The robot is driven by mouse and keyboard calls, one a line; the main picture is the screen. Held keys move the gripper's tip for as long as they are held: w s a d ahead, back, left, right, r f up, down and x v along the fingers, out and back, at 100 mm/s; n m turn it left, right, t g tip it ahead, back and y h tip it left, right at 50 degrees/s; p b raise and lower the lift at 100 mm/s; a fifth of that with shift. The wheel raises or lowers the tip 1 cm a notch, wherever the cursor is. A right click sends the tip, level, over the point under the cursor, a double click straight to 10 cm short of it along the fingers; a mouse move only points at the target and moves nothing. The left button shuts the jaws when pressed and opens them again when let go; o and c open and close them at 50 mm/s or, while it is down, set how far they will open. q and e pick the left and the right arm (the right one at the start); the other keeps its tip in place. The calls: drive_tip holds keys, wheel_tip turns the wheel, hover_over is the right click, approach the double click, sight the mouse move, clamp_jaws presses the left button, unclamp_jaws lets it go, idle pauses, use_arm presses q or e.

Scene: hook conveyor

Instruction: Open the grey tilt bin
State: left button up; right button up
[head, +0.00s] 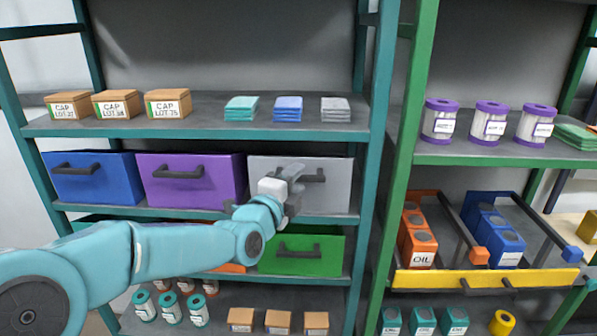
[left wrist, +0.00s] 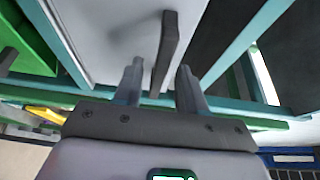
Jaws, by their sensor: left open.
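The grey tilt bin (head: 338,195) sits at the right end of the middle shelf row of the teal rack, and its front looks closed. Its dark bar handle (head: 315,177) is on the upper front, partly covered by my left gripper (head: 293,180). My left gripper is open at the handle's left part. In the left wrist view, the bin's pale front (left wrist: 105,30) fills the upper left. The handle (left wrist: 168,45) lines up between the two open fingers (left wrist: 159,66). I cannot tell whether they touch it. My right gripper is not in view.
Purple (head: 190,190) and blue (head: 90,180) bins stand left of the grey one. A green bin (head: 305,262) is below. Boxes (head: 168,104) and cloth stacks (head: 288,109) fill the shelf above. A green rack post (head: 405,160) rises to the right.

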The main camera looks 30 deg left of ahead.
use_arm(q)
drive_tip(key=shift+w+a, duration=0.15)
drive_tip(key=shift+w, duration=0.35)
drive_tip(key=shift+w+f, duration=0.1)
drive_tip(key=shift+w, duration=0.4)
drive_tip(key=shift+s, duration=0.1)
drive_tip(key=shift+s, duration=0.1)
drive_tip(key=c, duration=0.3)
clamp_jaws()
